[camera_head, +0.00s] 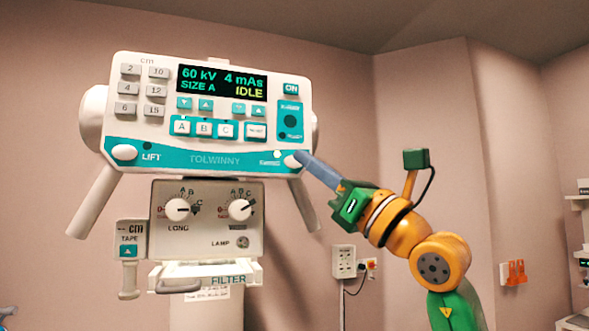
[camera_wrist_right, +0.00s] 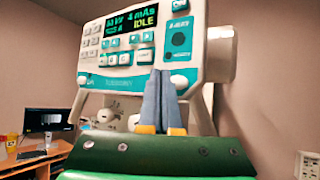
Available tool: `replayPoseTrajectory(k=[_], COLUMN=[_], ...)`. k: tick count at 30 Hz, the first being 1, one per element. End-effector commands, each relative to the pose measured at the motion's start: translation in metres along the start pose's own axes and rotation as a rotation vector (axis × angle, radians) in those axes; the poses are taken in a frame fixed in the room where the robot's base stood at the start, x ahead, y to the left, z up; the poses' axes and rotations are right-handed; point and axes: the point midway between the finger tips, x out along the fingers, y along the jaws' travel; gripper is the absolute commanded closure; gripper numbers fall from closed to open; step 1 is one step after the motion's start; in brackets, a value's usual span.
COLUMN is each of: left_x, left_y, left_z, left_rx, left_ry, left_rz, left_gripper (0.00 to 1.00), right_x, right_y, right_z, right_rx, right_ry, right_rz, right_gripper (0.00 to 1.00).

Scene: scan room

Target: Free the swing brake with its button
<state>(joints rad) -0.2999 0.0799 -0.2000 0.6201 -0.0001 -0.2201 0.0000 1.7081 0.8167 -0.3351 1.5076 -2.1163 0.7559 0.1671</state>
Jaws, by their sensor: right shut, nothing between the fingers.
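The white control head (camera_head: 215,85) hangs on the wall side, its display reading 60 kV, 4 mAs, SIZE A, IDLE. On its lower teal band, a white oval button (camera_head: 291,161) sits at the right end beside a label too small to read; a matching oval button (camera_head: 124,152) marked LIFT sits at the left end. In the wrist view the fingertips (camera_wrist_right: 161,73) overlap the panel's lower edge, just left of that button (camera_wrist_right: 180,82); contact cannot be told.
Below the head are a box with two knobs (camera_head: 205,209), a FILTER slot (camera_head: 205,274) and a tape unit (camera_head: 130,240). Slanted white handles (camera_head: 92,200) flank it. A wall socket (camera_head: 344,261) is behind. A desk with a monitor (camera_wrist_right: 48,119) stands at left in the wrist view.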

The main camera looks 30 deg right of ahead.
Motion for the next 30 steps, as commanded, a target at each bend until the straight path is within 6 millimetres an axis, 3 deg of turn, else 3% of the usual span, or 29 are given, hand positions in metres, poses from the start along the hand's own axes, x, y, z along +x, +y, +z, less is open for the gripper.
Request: replayPoseTrajectory(k=[9, 30], left_x=[0.013, 0.013], left_y=[0.0, 0.0], left_z=[0.001, 0.001], left_rx=[0.0, 0.0], left_ry=[0.0, 0.0], left_rz=[0.0, 0.0], left_gripper=[0.5, 0.5], right_x=[-0.019, -0.019], right_y=[0.013, 0.013], right_z=[0.013, 0.013], right_rx=[-0.001, 0.0], right_ry=[-0.001, 0.001], right_rz=[0.0, -0.001], right_gripper=[1.0, 1.0])
